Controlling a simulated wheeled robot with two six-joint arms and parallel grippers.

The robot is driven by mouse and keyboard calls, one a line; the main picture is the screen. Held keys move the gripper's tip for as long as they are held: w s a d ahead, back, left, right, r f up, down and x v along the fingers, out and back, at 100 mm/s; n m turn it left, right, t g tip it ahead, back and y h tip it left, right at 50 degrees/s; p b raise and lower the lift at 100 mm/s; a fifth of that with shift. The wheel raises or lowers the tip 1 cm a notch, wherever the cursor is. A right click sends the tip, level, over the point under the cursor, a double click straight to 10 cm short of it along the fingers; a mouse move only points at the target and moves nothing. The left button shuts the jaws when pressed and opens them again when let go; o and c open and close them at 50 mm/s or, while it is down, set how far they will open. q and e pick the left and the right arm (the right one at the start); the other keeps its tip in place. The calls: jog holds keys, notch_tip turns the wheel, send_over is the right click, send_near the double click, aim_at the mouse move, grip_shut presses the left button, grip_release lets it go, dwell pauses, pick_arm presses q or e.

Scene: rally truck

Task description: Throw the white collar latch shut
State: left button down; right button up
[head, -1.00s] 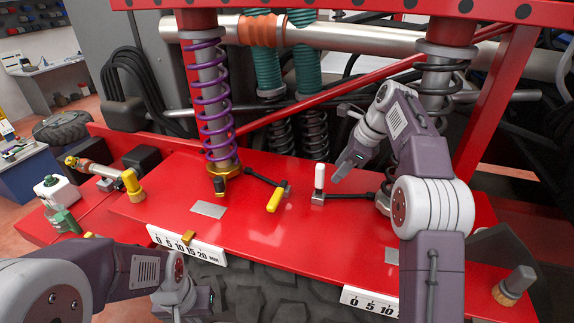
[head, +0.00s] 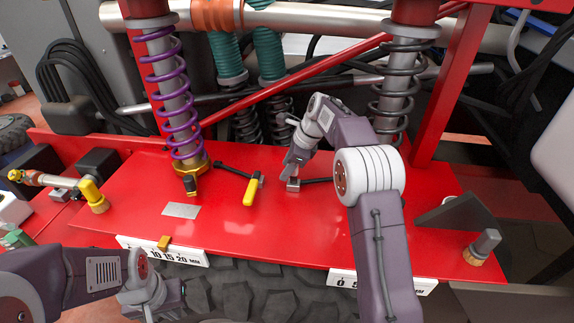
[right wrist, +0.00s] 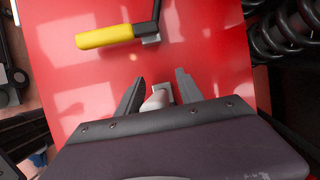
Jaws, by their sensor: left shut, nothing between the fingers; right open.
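The white collar latch (right wrist: 157,99) shows in the right wrist view as a pale, rounded handle between my open right fingers (right wrist: 159,90); I cannot tell whether they touch it. In the head view my right gripper (head: 288,168) comes down over the latch and hides its white handle. The latch's small grey block (head: 293,185) shows just below the fingers, with a dark rod running right toward the black spring. My left gripper (head: 178,292) is shut and empty at the lower left, in front of the red deck.
A yellow-handled latch (head: 250,191) lies left of my right gripper and also shows in the right wrist view (right wrist: 105,36). The purple spring (head: 178,100) and black spring (head: 395,90) rise from the red deck (head: 225,235). The deck's front middle is clear.

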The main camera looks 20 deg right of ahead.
jog(key=shift+s+d+r, duration=0.1)
jog(key=shift+s+d, duration=0.35)
jog(key=shift+s, duration=0.05)
jog(key=shift+s+d, duration=0.1)
jog(key=c, duration=0.8)
grip_shut()
